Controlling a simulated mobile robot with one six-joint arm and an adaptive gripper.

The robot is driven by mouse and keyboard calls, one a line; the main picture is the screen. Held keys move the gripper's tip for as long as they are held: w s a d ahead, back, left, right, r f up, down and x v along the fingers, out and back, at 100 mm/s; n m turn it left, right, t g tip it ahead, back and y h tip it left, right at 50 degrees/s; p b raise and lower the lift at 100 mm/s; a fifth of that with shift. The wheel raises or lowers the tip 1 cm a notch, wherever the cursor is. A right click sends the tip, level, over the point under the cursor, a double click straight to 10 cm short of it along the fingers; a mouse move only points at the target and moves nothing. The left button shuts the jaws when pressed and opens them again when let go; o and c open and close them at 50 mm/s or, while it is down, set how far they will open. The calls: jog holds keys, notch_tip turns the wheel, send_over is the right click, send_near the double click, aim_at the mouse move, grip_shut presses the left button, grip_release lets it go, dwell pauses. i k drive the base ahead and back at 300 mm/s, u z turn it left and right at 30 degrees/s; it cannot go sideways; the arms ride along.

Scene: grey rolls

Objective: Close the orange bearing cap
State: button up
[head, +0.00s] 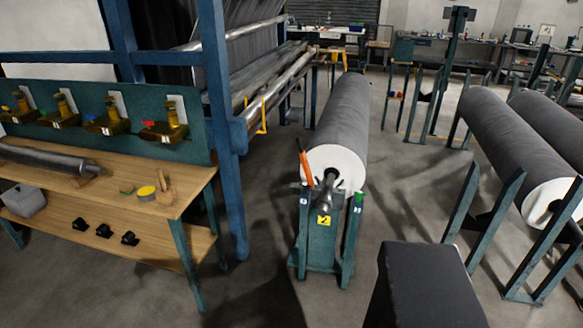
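The orange bearing cap (305,164) is in the head view, near the middle, at the near end of a large grey roll (342,110). It stands raised and tilted, to the left of the roll's dark shaft end (325,195), and does not lie over the shaft. The shaft rests on a teal stand (322,245) with a yellow label on the front. A small green part (359,197) sits at the top of the stand's right post. My gripper is not in view.
A wooden workbench (125,190) with tools stands at the left, beside a blue machine frame (222,120). More grey rolls (515,145) rest on teal stands at the right. Floor (410,215) is clear between the middle stand and the right rolls.

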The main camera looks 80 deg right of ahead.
aim_at(302, 154)
jog(key=i, duration=1.85)
jog(key=z, duration=0.45)
jog(key=k, duration=0.15)
jog(key=z, duration=2.9)
